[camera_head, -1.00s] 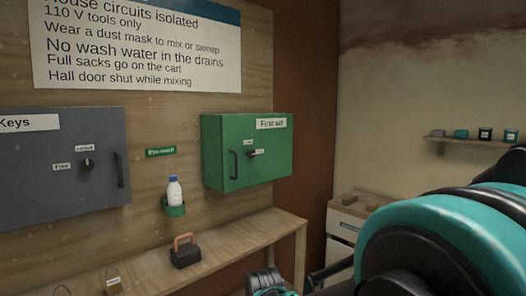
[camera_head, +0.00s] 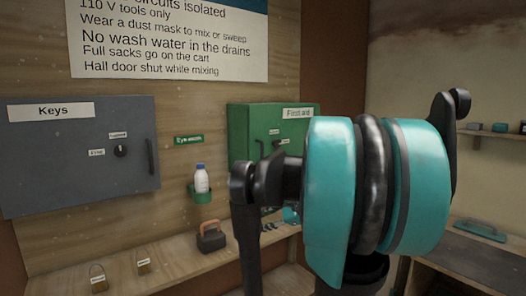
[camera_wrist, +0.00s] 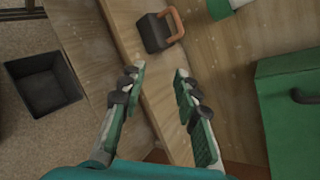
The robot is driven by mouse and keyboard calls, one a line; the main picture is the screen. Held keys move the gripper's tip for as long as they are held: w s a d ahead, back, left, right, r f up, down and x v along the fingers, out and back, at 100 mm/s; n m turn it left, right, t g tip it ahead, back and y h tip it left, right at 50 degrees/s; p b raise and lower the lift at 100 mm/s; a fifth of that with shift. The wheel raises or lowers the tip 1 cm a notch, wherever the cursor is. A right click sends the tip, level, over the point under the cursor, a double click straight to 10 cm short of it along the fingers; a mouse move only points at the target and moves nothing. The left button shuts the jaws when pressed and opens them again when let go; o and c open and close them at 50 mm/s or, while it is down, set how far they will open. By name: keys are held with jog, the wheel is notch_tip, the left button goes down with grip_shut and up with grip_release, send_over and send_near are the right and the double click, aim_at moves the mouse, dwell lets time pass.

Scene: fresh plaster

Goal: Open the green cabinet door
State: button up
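The green cabinet (camera_head: 240,125), labelled "First aid", hangs on the wooden board in the head view. Its door appears shut. My arm hides its lower right part. A dark upright handle (camera_head: 261,150) sits at the door's left side, with a small dark knob near it. In the wrist view the cabinet (camera_wrist: 290,135) is at the right, with its black handle (camera_wrist: 304,97) at the picture's edge. My gripper (camera_wrist: 158,76) is open and empty, its fingers apart over the bench area. It is to the left of the cabinet in that view and not touching it.
A grey "Keys" cabinet (camera_head: 75,165) hangs at the left. A bottle in a green holder (camera_head: 201,196) is between the cabinets. A padlock with an orange shackle (camera_head: 211,240) stands on the wooden bench (camera_head: 170,262) below. A dark open bin (camera_wrist: 45,82) is at left in the wrist view.

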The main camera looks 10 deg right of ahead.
jog(key=w+d+r+m+t+y, duration=0.1)
jog(key=w+d+r+m+t, duration=0.2)
jog(key=d+r+m, duration=0.5)
jog(key=w+d+r+m+t+y, duration=0.1)
jog(key=w+d+r+m+t, duration=0.4)
jog(key=r, duration=0.7)
jog(key=n+g, duration=0.1)
jog(key=n, duration=0.1)
send_over(262, 165)
jog(key=shift+w+d+f, duration=0.1)
jog(key=shift+w+f, duration=0.1)
jog(key=shift+w, duration=0.15)
grip_shut()
